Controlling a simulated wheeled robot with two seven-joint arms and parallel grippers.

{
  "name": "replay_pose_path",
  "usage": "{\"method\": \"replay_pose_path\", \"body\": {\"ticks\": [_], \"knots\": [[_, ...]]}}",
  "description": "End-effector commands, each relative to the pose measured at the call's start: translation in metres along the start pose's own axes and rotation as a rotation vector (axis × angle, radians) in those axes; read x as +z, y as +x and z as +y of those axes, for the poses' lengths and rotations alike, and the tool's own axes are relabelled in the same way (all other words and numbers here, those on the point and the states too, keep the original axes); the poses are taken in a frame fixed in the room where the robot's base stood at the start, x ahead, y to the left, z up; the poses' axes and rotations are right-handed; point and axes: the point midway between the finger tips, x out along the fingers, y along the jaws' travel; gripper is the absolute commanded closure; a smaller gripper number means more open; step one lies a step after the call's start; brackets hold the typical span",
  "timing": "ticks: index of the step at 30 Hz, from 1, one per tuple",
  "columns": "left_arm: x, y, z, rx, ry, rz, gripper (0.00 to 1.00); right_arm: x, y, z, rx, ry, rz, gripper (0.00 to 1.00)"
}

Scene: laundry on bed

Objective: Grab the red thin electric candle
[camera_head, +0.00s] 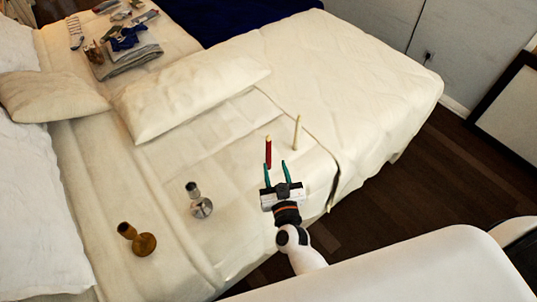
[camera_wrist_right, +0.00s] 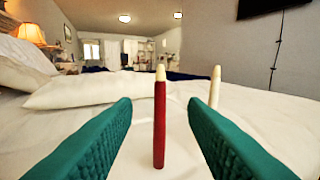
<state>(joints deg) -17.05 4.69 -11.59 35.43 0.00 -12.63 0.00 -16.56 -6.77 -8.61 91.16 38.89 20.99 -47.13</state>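The red thin electric candle (camera_head: 268,152) stands upright on the white bed near its front edge. It has a pale tip. In the right wrist view the red candle (camera_wrist_right: 159,122) stands upright between and beyond the two green fingers. My right gripper (camera_head: 274,167) is open and empty, just in front of the red candle, with its fingers pointing at it. The right gripper's fingers (camera_wrist_right: 160,135) are spread wide in the right wrist view, and neither is seen touching the candle. My left gripper is not in view.
A cream candle (camera_head: 296,132) stands just behind and right of the red one; it also shows in the right wrist view (camera_wrist_right: 214,88). A silver holder (camera_head: 201,207) and a brass holder (camera_head: 143,243) are at the left. A long pillow (camera_head: 190,88) lies farther back.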

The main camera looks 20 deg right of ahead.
Motion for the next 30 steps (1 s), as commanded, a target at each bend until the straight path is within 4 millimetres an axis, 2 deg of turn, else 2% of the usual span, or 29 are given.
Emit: {"method": "replay_pose_path", "body": {"ticks": [1, 6, 14, 18, 21, 24, 30], "knots": [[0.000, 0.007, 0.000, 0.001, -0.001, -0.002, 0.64, -0.002, 0.011, 0.000, 0.000, 0.001, -0.005, 0.61], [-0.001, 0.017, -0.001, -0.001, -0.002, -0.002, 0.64, -0.003, 0.040, 0.001, 0.001, 0.001, -0.001, 0.61], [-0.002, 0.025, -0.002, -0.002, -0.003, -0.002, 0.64, -0.004, 0.060, 0.001, 0.002, 0.001, 0.001, 0.61], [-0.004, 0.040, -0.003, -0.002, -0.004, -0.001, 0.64, -0.009, 0.082, 0.001, 0.002, 0.002, -0.001, 0.61], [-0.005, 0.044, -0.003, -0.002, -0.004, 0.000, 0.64, -0.007, 0.096, 0.002, 0.003, 0.001, 0.000, 0.61], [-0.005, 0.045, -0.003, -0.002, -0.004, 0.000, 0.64, -0.007, 0.104, 0.001, 0.003, 0.000, 0.002, 0.61], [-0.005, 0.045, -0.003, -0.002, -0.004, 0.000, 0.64, -0.006, 0.105, 0.001, 0.004, -0.001, 0.004, 0.61]]}}
